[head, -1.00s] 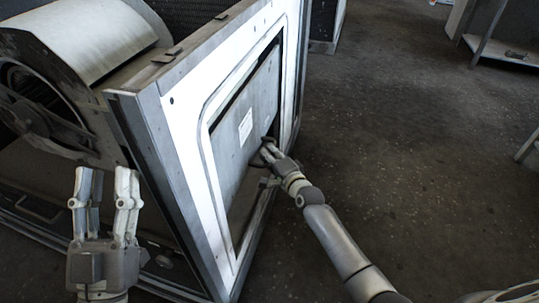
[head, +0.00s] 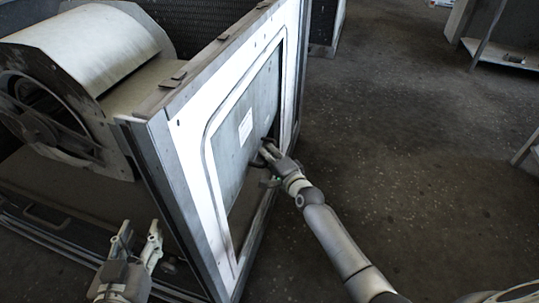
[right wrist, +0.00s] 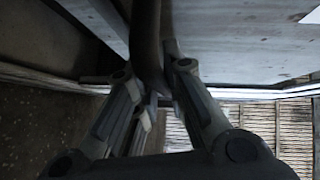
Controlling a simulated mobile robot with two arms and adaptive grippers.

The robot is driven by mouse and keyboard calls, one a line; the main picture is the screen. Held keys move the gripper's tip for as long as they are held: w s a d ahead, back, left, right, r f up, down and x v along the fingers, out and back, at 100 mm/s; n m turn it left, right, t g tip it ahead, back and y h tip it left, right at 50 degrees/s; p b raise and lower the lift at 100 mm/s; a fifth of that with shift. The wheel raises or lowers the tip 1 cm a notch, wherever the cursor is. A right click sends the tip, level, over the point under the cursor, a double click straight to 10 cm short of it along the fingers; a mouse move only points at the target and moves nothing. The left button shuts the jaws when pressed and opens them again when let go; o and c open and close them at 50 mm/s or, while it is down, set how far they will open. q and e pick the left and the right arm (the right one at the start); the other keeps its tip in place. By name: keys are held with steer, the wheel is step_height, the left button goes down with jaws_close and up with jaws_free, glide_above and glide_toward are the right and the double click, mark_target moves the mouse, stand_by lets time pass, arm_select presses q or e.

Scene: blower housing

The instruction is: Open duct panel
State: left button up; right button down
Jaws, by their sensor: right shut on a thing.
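The duct panel (head: 250,140) is a grey plate with a white label, set in the opening of a white frame (head: 188,150) on the blower housing. A dark gap shows along its right edge. My right gripper (head: 266,154) is at the panel's right edge, shut on a dark curved handle (right wrist: 148,45), seen between its fingers in the right wrist view. The fingertips are partly hidden there. My left gripper (head: 138,240) is open and empty, low in front of the housing, left of the frame and apart from the panel.
The blower drum (head: 85,50) with its round fan opening stands on the left behind the frame. A metal shelf (head: 505,52) stands at the upper right. The floor (head: 400,130) right of the housing is clear.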

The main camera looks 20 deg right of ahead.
steer(key=shift+w+d+r, duration=0.1)
steer(key=shift+w+r, duration=0.05)
steer(key=shift+r, duration=0.3)
steer(key=c, duration=1.6)
jaws_free()
steer(key=shift+o, duration=0.6)
steer(key=shift+f, duration=0.2)
steer(key=shift+f, duration=0.1)
steer(key=v, duration=1.2)
